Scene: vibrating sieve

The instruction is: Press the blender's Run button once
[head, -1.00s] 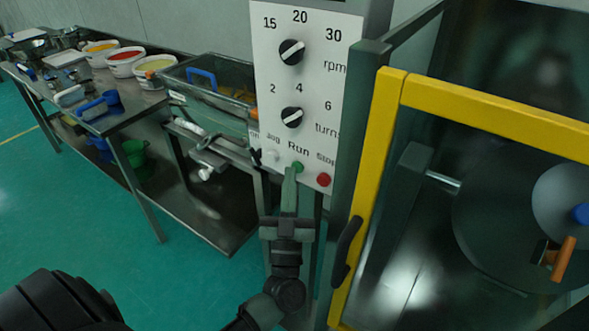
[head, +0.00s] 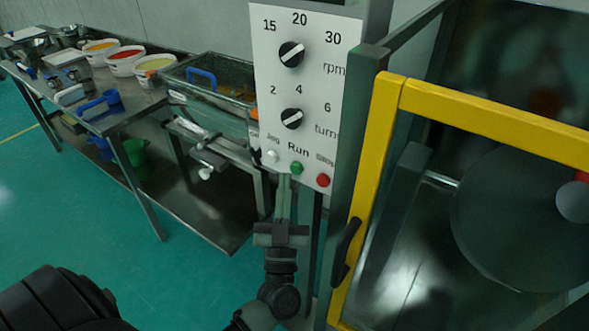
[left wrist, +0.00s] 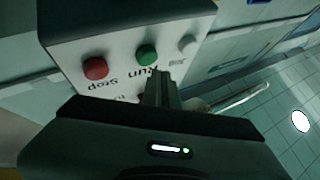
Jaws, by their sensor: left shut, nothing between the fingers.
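The control panel (head: 300,80) is white, with two black dials and a row of small buttons under them. The green Run button (head: 296,168) sits between the pale Jog button (head: 272,156) and the red Stop button (head: 323,180). It also shows green in the left wrist view (left wrist: 147,55), with nothing over it. My left gripper (head: 284,182) is shut and empty, its tips just below the Run button in the head view. In the left wrist view the fingers (left wrist: 158,82) point toward the panel, apart from the button. My right gripper is not in view.
Right of the panel is a yellow-framed guard door (head: 375,160) with a black handle (head: 346,250); behind it is a grey round drum (head: 520,220). At left stands a metal table (head: 135,110) with tubs, scoops and a clear bin (head: 215,85).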

